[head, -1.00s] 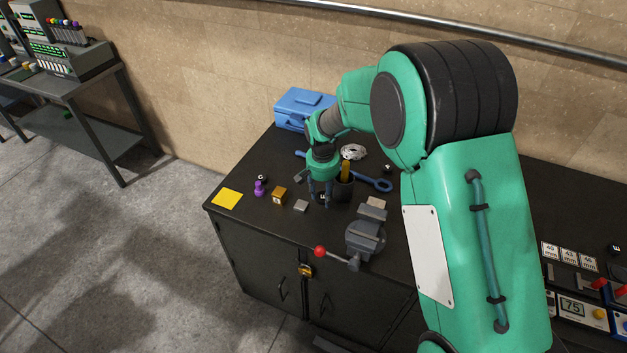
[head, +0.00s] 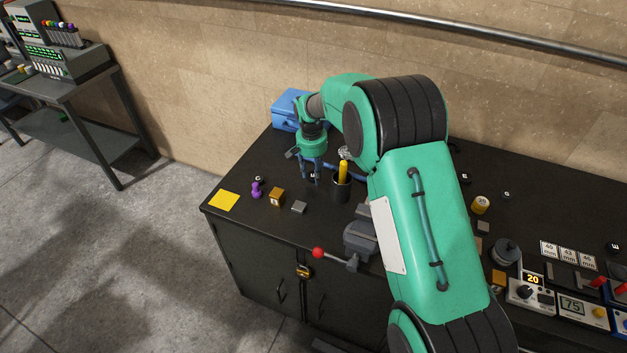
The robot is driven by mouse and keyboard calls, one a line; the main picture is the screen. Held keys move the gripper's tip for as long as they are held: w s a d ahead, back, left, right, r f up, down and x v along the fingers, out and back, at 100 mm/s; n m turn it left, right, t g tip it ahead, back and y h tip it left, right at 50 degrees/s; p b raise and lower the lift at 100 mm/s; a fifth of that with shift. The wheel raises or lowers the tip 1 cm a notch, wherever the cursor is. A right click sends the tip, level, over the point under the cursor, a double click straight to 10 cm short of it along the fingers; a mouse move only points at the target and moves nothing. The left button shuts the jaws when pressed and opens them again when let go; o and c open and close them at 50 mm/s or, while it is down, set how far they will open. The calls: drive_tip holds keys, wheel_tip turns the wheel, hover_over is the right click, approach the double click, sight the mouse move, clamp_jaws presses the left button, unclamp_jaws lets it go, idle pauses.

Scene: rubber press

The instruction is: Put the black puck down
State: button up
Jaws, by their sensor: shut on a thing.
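My gripper (head: 311,181) is at the back left of the dark workbench (head: 245,170), fingers pointing down. It is shut on a small black puck (head: 312,175) with a white mark, mostly hidden between the fingers. I cannot tell whether the puck touches the bench top or hangs just above it. The gripper is left of a black cup (head: 341,189) that holds a yellow object, and in front of the blue toolbox (head: 287,108).
A yellow square (head: 223,201), a purple piece (head: 256,190), a brown block (head: 276,197) and a grey block (head: 299,207) lie to the left and front. A vise (head: 361,239) with a red-knobbed handle stands at the front edge.

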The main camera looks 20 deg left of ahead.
sight(313, 175)
idle(0.3)
drive_tip(key=shift+f+b, duration=0.3)
drive_tip(key=shift+f, duration=1.45)
drive_tip(key=shift+f, duration=0.1)
drive_tip(key=o, duration=1.1)
wheel_tip(313, 175, up, 12)
drive_tip(key=p, duration=0.1)
drive_tip(key=shift+s+p, duration=0.3)
drive_tip(key=shift+s, duration=0.1)
drive_tip(key=shift+a, duration=0.1)
